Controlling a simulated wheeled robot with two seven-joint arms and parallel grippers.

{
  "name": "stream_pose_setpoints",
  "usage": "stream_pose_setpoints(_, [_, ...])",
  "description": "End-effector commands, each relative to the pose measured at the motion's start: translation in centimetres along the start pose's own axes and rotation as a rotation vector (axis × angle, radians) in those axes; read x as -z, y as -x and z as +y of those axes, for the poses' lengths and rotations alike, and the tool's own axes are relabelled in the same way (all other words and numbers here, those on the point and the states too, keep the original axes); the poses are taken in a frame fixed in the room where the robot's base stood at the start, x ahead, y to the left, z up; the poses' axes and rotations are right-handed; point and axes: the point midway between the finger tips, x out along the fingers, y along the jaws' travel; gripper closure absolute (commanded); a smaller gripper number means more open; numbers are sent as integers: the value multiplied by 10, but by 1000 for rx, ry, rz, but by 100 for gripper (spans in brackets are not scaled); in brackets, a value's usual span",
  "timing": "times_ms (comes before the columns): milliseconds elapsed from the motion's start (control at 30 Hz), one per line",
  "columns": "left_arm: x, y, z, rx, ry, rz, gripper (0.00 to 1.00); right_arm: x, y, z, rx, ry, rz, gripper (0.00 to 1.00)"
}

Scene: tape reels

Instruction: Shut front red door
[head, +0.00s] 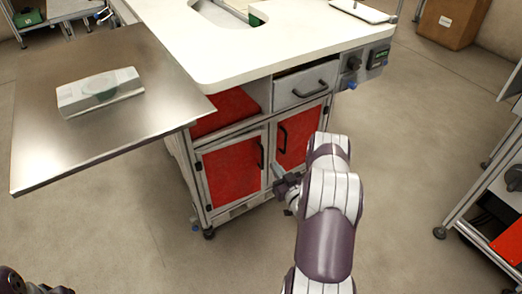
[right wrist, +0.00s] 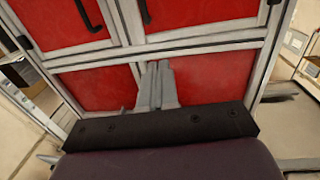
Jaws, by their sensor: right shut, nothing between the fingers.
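The white-topped cabinet has two red front doors with grey frames. In the head view the left red door (head: 231,172) and the right red door (head: 301,132) stand side by side, each with a dark handle. Both look flush or nearly so; a small gap cannot be ruled out. My right gripper (head: 279,178) is shut and empty, low in front of the doors near their meeting edges. In the right wrist view its fingers (right wrist: 156,84) point at the red front below the handles; contact cannot be told. A dark part of my left arm shows at the bottom left; its jaws are unclear.
A grey drawer (head: 303,86) sits above the right door. A cart (head: 490,190) stands at the right. The floor (head: 400,130) between is clear.

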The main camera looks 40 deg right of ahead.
Motion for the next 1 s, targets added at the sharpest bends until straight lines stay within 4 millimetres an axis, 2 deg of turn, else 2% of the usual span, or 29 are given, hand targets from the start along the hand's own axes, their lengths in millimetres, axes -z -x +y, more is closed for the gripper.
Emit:
stream_pose_setpoints(167, [-1, -7, 0, 0, 0, -1, 100, 1, -22, -1, 5, 0, 17, 100])
stream_pose_setpoints(600, [-4, -34, 0, 0, 0, -1, 100, 1, -114, -1, 5, 0, 16, 100])
stream_pose_setpoints(800, [-5, -40, 0, 0, 0, -1, 100, 3, -136, -1, 3, -1, 14, 100])
stream_pose_setpoints(1000, [-5, -40, 0, 0, 0, -1, 100, 4, -140, -1, 3, -1, 12, 100])
